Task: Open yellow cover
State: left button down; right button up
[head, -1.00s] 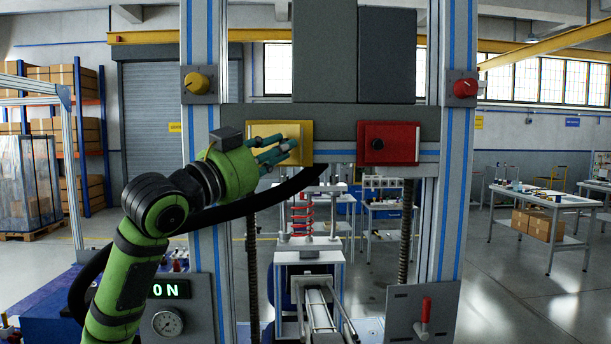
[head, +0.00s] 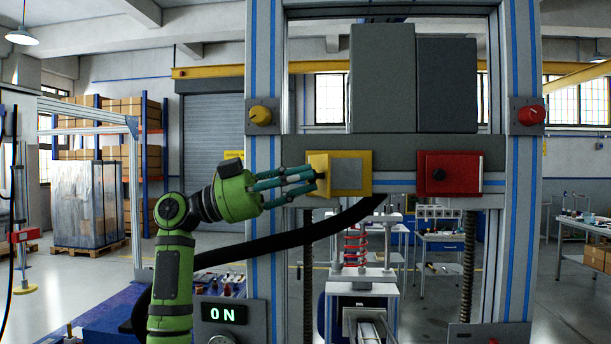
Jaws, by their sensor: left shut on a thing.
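The yellow cover (head: 318,163) is on the left of the grey crossbeam in the head view. It stands out at the left side of its yellow box (head: 366,173), and a grey panel (head: 347,173) shows inside the yellow frame. My left gripper (head: 316,181) reaches in from the left. Its teal fingers are shut on the yellow cover at its near face, and the fingertips partly hide the spot where they hold it. My right gripper is not in view.
A red box (head: 452,173) with a dark knob sits right of the yellow one on the crossbeam (head: 397,150). A yellow dial (head: 261,115) and a red dial (head: 530,115) are on the posts. A black hose (head: 290,237) curves below my left gripper. A coil spring stands below.

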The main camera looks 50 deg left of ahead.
pick_arm(q)
jog(key=shift+s+a+r, duration=0.2)
jog(key=shift+r, duration=0.05)
jog(key=c, duration=1.1)
grip_release()
jog(key=shift+d+f, duration=0.1)
jog(key=v, duration=1.2)
